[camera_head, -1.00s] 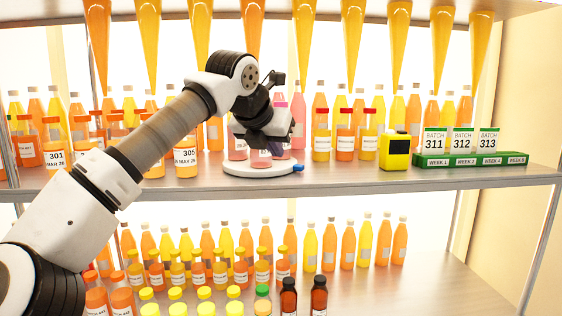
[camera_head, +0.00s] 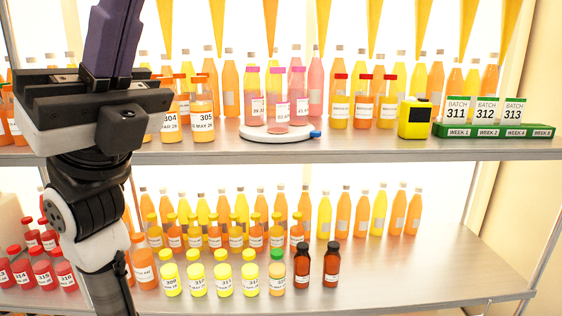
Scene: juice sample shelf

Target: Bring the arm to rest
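My gripper (camera_head: 112,35) is at the upper left, close to the camera and pointing up. Its dark purple fingers stand together near the middle of the wide black hand, with no gap showing between them. Their tips run out of the top of the picture. I see nothing held between them. My arm comes up from the bottom left below the hand. The gripper covers part of the upper shelf's left end and some orange bottles there.
The upper shelf (camera_head: 362,149) holds a white round stand (camera_head: 259,135) with pink-capped bottles, a yellow device (camera_head: 415,118) and a green batch rack (camera_head: 497,131). The lower shelf (camera_head: 425,270) is bare at its right. Red-capped bottles (camera_head: 42,269) stand left of my arm.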

